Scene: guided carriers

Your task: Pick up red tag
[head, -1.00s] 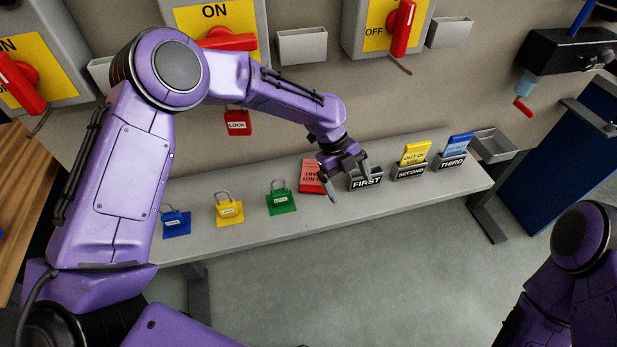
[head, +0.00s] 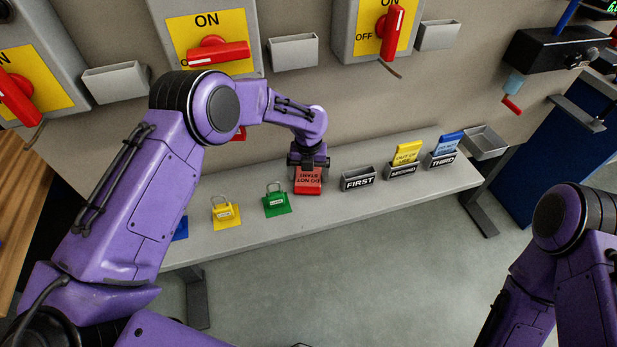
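The red tag (head: 308,181) is at the back middle of the grey shelf (head: 340,210), between the green padlock and the FIRST holder. Its printed text reads upside down from here. My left gripper (head: 308,163) is at the tag's upper end, with its dark fingers towards the tag's two sides. The fingers partly cover the tag's top, and I cannot tell whether they press on it or stand apart from it. The tag appears to rest at the shelf. My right arm shows at the lower right, but its gripper is out of view.
The green padlock (head: 276,201) and yellow padlock (head: 226,214) stand left of the tag; a blue one is mostly hidden by my arm. To the right are the empty FIRST holder (head: 358,180), a yellow tag (head: 406,153) and a blue tag (head: 447,143) in holders.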

